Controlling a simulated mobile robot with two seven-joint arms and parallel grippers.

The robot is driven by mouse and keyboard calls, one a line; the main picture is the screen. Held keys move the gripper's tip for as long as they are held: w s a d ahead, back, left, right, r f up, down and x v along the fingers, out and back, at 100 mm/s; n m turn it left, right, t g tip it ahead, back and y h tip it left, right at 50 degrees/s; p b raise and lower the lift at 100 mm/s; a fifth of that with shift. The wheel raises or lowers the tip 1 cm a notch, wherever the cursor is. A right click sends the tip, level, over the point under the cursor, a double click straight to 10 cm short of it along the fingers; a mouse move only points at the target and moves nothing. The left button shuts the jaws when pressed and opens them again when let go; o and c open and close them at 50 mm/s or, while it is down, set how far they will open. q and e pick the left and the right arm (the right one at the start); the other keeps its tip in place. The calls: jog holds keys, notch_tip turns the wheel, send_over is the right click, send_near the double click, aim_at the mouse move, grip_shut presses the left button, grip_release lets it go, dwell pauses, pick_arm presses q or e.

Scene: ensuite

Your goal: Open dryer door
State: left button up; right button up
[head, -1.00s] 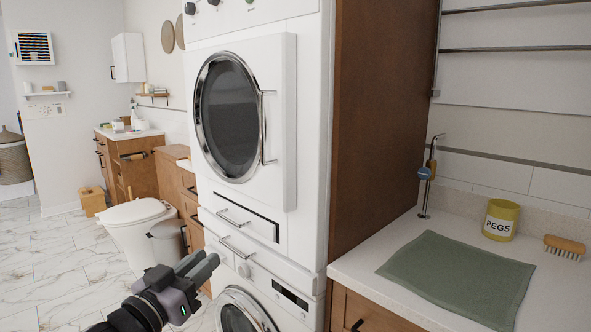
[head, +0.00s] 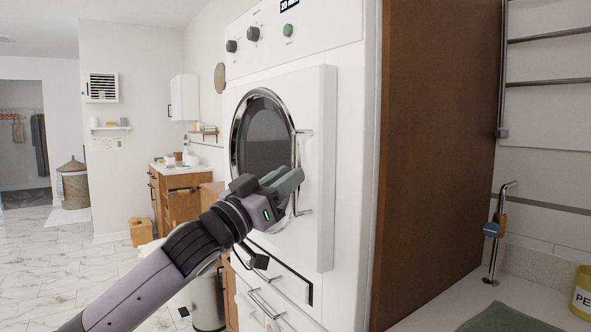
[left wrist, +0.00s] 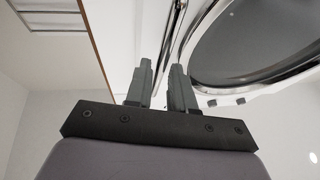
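The white dryer door (head: 327,160) with its round dark window (head: 262,135) looks shut. A metal bar handle (head: 296,150) stands upright on the door beside the window. My left gripper (head: 290,182) is in front of the door and hides the handle's middle. In the left wrist view, the two fingers (left wrist: 160,88) stand apart with a gap between them. The handle (left wrist: 174,35) runs down toward that gap, and the window's metal rim (left wrist: 205,35) is to its right. I cannot tell whether the fingers touch the handle. My right gripper is not in view.
Control knobs (head: 253,34) are above the door and a drawer (head: 280,272) is below it. A brown side panel (head: 435,140) stands to the right, then a counter with a tap (head: 495,235) and yellow peg pot (head: 582,290). Open tiled floor (head: 60,255) lies left.

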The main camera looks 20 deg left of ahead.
pick_arm(q)
jog(key=shift+x, duration=1.35)
jog(key=shift+f, duration=0.1)
grip_shut()
jog(key=shift+s+a, duration=0.1)
